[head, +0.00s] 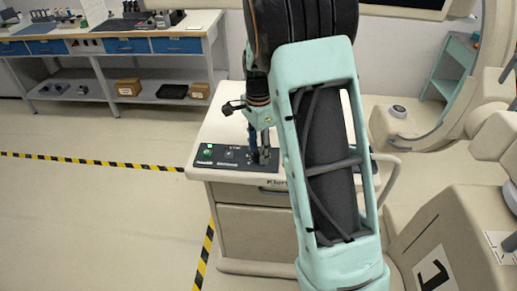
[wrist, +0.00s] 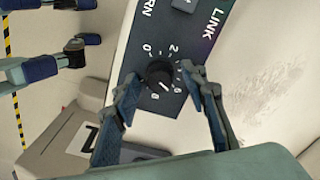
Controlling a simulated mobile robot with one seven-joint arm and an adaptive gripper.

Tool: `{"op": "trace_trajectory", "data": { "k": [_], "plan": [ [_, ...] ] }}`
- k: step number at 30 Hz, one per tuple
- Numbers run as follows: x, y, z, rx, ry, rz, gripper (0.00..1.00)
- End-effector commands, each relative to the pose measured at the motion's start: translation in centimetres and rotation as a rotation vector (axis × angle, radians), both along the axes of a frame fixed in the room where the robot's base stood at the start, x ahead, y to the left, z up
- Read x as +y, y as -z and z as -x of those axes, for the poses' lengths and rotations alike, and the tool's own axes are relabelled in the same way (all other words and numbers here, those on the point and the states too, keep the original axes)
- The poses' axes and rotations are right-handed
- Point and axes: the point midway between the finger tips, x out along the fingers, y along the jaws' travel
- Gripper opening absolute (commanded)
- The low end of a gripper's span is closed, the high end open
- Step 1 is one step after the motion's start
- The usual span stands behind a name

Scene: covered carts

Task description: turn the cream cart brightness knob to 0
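The cream cart (head: 215,133) stands in the middle of the head view, with a dark control panel (head: 222,164) on its top. The black brightness knob (wrist: 158,74) shows in the wrist view on the dark panel, in a ring of numbers with 0 at its upper left. Its pale pointer mark points down and to the right, away from 0. My gripper (wrist: 161,77) is open, with one finger on each side of the knob and gaps visible beside it. In the head view, my gripper (head: 263,156) is over the panel's right part; the knob is hidden there.
A handle rail (head: 392,180) sticks out at the cart's right side. Large cream equipment (head: 455,235) stands close by on the right. A workbench (head: 110,38) is at the back left. The floor to the left is clear, with striped tape (head: 90,161).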

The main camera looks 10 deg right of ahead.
Motion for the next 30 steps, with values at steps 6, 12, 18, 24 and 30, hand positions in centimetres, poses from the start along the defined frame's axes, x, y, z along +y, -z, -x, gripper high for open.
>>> {"op": "trace_trajectory", "data": {
  "k": [6,12,18,24,30],
  "plan": [
    [0.00,-0.02,0.01,0.000,0.000,0.000,0.23],
    [-0.01,-0.04,0.02,0.000,0.000,0.000,0.01],
    [-0.01,-0.04,0.01,0.000,-0.007,0.000,0.00],
    [0.02,-0.01,0.01,0.000,-0.062,-0.001,0.00],
    [-0.04,0.03,0.00,0.001,-0.192,0.000,0.00]
  ]
}}
